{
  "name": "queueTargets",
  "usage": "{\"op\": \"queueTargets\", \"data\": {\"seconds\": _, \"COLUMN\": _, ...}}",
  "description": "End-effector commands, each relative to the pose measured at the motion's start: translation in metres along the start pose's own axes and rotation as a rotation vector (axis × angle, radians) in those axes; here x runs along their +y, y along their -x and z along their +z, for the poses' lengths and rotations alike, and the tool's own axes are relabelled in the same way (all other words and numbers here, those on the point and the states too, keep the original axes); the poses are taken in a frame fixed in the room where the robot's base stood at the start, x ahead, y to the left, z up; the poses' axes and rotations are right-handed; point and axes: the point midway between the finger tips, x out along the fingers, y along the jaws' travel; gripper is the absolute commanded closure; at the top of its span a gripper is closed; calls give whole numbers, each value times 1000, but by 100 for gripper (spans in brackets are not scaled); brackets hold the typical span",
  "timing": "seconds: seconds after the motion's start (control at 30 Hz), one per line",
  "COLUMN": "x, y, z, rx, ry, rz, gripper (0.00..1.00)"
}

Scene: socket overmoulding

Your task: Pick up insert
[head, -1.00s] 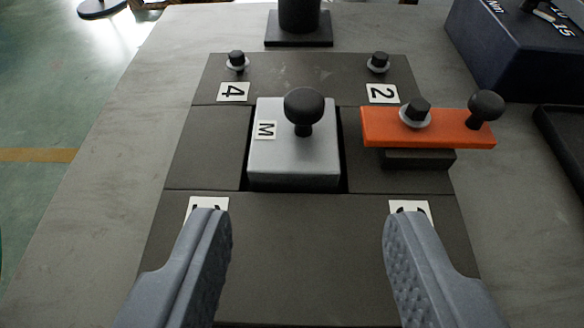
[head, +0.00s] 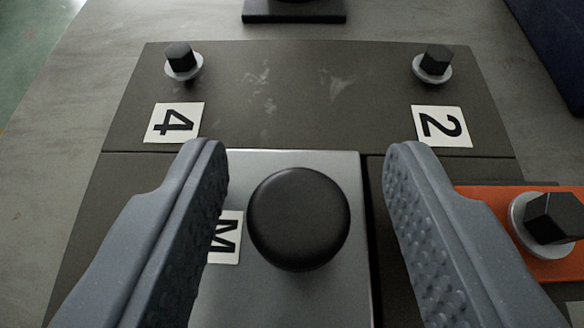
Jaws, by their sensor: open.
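The insert (head: 335,290) is a light grey metal block with a label M and a round black knob (head: 298,218) on top. It sits in the recess of the dark plate (head: 300,95). My gripper (head: 306,150) is open, with one grey finger on each side of the knob. The fingers are apart from the knob, with a visible gap on both sides. The left finger covers part of the block and of its M label. The near end of the block is outside the picture.
An orange clamp bar (head: 545,250) with a black bolt lies close to the right finger. Two bolts (head: 183,60) and (head: 434,63) stand at the plate's far corners, by labels 4 and 2. A dark base (head: 293,10) stands behind the plate.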

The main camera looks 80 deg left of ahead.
Motion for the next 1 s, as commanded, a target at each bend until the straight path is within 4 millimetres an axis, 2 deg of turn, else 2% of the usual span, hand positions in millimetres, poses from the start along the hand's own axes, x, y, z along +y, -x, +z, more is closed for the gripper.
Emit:
{"op": "queueTargets", "data": {"seconds": 0.07, "x": 0, "y": -6, "z": 0, "rx": 0, "ry": 0, "rz": -1, "gripper": 55}}
{"op": "queueTargets", "data": {"seconds": 0.27, "x": 0, "y": -6, "z": -1, "rx": 0, "ry": 0, "rz": 0, "gripper": 55}}
{"op": "queueTargets", "data": {"seconds": 0.4, "x": 0, "y": -6, "z": -1, "rx": 0, "ry": 1, "rz": -1, "gripper": 94}}
{"op": "queueTargets", "data": {"seconds": 0.43, "x": 0, "y": -6, "z": -1, "rx": 0, "ry": 1, "rz": -1, "gripper": 100}}
{"op": "queueTargets", "data": {"seconds": 0.77, "x": 0, "y": -5, "z": -2, "rx": 0, "ry": 1, "rz": -1, "gripper": 100}}
{"op": "queueTargets", "data": {"seconds": 1.0, "x": 0, "y": 3, "z": -19, "rx": 1, "ry": 4, "rz": 0, "gripper": 100}}
